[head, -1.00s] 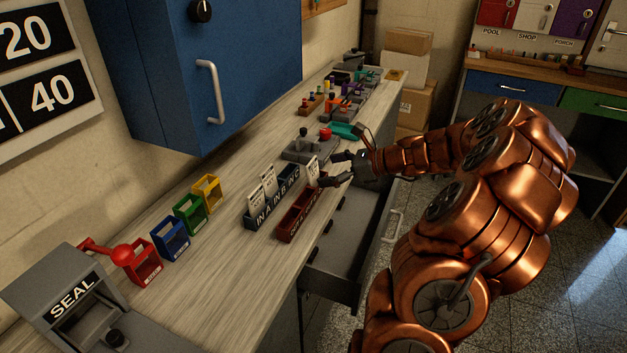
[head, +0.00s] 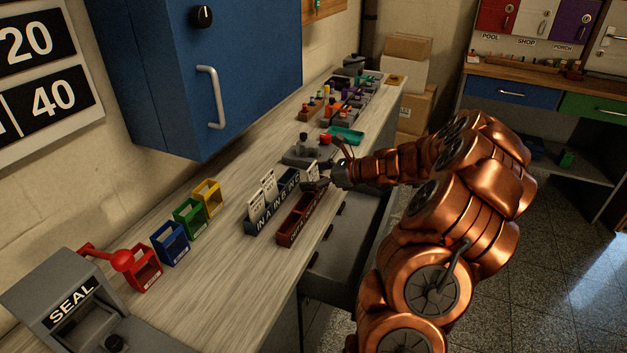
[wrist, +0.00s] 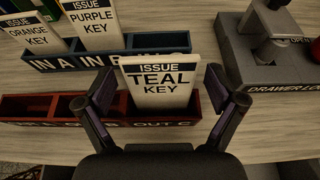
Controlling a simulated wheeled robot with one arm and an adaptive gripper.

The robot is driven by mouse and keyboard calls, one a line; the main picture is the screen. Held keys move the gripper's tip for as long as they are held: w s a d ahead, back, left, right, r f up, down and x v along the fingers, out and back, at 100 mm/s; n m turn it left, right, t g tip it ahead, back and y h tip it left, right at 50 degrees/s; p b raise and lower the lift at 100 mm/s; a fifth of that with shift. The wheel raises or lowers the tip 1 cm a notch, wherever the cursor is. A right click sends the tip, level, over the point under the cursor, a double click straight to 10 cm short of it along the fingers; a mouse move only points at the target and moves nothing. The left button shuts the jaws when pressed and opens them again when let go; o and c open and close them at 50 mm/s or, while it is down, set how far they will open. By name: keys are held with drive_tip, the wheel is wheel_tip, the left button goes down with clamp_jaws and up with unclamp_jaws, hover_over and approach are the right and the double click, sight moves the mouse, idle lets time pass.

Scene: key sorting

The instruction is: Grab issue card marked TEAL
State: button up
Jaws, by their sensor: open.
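The white issue card marked TEAL KEY (wrist: 160,77) stands upright in the wrist view, with its lower edge at the OUT C end of the red-brown rack (wrist: 52,108). In the head view the card (head: 311,171) shows at the far end of that rack (head: 292,232). My gripper (wrist: 160,88) is open, with one finger on each side of the card and a gap visible at both sides. In the head view my gripper (head: 322,184) is at the rack's far end, partly covering it.
The blue rack (wrist: 85,62) behind holds the ORANGE (wrist: 30,32) and PURPLE (wrist: 95,22) cards; its right slot looks empty. A grey drawer-lock device (wrist: 270,75) stands close on the right. An open drawer (head: 335,270) lies below the counter edge.

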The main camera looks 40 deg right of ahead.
drive_tip(key=c, duration=1.1)
drive_tip(key=shift+r, duration=0.15)
